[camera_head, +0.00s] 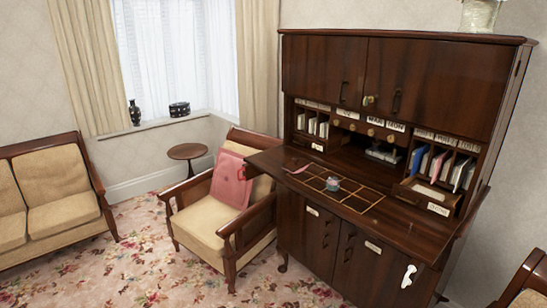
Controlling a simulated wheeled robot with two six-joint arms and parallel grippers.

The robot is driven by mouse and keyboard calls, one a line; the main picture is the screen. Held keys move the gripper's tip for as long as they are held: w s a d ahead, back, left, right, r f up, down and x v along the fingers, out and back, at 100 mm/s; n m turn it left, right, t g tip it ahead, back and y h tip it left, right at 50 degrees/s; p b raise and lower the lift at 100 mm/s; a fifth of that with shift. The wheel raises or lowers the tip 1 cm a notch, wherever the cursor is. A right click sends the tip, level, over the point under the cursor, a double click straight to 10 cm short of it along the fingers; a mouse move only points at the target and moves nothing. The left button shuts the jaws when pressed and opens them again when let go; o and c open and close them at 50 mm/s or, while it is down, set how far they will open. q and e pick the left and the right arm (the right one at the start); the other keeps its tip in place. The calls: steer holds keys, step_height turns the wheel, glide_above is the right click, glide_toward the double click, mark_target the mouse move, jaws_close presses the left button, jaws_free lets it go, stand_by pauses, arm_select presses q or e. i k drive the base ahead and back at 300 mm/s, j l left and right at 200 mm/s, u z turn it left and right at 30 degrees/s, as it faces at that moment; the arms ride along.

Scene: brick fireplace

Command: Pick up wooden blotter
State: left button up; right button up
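I cannot pick out the wooden blotter with certainty. A dark, low object with a paler top (384,154) sits inside the middle opening of the wooden writing cabinet (345,69); it is too small to identify. The cabinet's fold-down desk leaf (400,229) is open and level. On it lies a grid of thin wooden dividers (352,203), with a small greenish and pink object (333,184) on it. A small pinkish flat item (299,169) lies near the leaf's left side. Neither of my grippers is in view.
An armchair (205,219) with a pink cushion (231,180) stands close left of the cabinet. A sofa (62,190) is at far left, a round side table (187,152) by the window. Another chair (528,288) is at lower right. Patterned carpet (135,262) is open in front.

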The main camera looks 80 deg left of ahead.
mark_target(297, 165)
steer(key=j+u, duration=0.25)
steer(key=j, duration=0.3)
steer(key=j+u, duration=0.3)
steer(key=j, duration=0.25)
steer(key=i+j+u, duration=0.25)
steer(key=j, duration=0.3)
steer(key=j+u, duration=0.7)
steer(key=u, duration=0.15)
